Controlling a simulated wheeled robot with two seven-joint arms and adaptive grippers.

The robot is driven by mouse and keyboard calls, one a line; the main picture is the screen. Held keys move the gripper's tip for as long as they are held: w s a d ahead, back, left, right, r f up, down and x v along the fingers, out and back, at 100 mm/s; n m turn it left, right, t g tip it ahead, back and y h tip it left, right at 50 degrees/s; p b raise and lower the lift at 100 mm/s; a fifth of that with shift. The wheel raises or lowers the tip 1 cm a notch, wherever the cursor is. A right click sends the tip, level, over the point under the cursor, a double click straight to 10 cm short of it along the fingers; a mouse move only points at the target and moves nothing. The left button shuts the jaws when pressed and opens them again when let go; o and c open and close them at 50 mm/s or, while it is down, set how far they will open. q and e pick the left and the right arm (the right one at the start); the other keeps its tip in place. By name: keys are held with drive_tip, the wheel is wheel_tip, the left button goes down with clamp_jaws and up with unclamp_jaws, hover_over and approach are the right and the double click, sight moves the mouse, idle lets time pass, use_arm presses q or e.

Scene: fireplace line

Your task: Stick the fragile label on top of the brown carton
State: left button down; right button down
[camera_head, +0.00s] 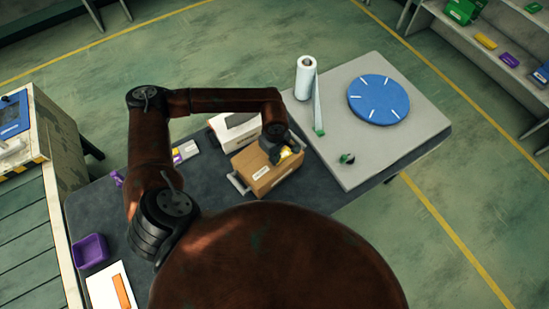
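The brown carton (258,185) sits on the dark table in the middle, with a small white label on its upper surface and grey metal brackets (238,183) beside it. My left gripper (287,156) points down over the carton's right part. A small yellow patch shows at its fingertips, close to the carton top; I cannot tell whether it is the fragile label, or whether it touches the carton. The fingers are too small and dark to read as open or shut. My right gripper is not in view.
A white box (232,132) stands behind the carton. A pale card (185,152) lies to its left. A purple tray (91,251) and white sheet (104,288) are front left. At right, a grey board (385,140) bears a film roll (305,78) and blue disc (378,100).

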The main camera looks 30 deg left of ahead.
use_arm(q)
drive_tip(key=c, duration=2.6)
unclamp_jaws()
drive_tip(key=shift+c, duration=0.2)
drive_tip(key=o, duration=0.6)
drive_tip(key=shift+c, duration=0.2)
wheel_tip(320, 180, up, 12)
drive_tip(key=shift+s+a, duration=0.1)
